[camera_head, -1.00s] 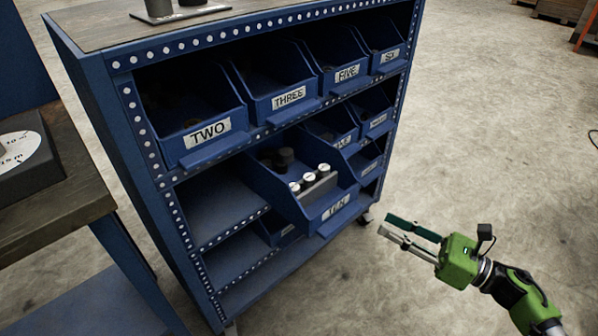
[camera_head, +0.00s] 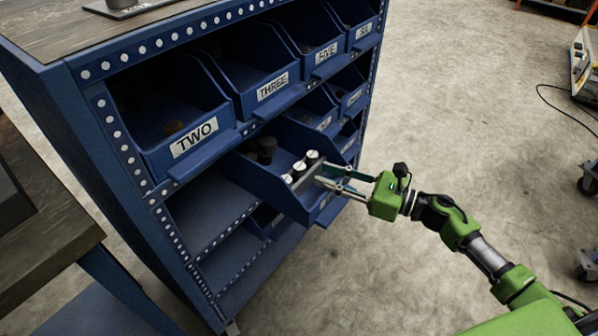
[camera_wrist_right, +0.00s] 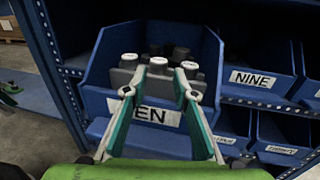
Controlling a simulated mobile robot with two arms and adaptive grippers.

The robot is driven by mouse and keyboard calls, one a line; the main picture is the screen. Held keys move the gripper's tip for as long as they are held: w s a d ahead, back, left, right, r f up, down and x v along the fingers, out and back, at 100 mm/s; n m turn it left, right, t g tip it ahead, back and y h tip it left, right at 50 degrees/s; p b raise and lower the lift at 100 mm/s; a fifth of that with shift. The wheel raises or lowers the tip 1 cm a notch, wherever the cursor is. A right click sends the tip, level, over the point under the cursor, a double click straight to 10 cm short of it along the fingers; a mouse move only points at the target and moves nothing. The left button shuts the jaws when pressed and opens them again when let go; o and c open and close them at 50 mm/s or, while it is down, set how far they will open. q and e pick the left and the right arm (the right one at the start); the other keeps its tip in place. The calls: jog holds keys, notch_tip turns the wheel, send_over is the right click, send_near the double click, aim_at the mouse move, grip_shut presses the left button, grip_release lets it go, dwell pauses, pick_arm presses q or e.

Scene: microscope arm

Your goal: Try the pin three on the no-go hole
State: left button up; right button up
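Three white-topped pins stand in a row at a grey holder inside the pulled-out blue bin (camera_head: 258,178). They are a left pin (camera_head: 287,178), a middle pin (camera_head: 299,166) and a right pin (camera_head: 312,156). I cannot tell which is pin three. My right gripper (camera_head: 325,175) is at the bin's front, its fingertips close to the pins. In the right wrist view its fingers are apart, with the middle pin (camera_wrist_right: 158,64) showing between them; I see no clear contact. The no-go hole is not identifiable. My left gripper is not in view.
The bin sits in a blue rack (camera_head: 88,150) with several labelled bins, such as TWO (camera_head: 194,138) and THREE (camera_head: 272,86). Darker cylinders (camera_head: 266,150) stand behind the pins. A wooden bench (camera_head: 60,225) is at the left. The floor right of the rack is mostly free.

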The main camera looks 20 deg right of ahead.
aim_at(309, 175)
jog(key=x, duration=0.5)
jog(key=shift+w+a, duration=0.1)
jog(key=shift+a, duration=0.2)
grip_shut()
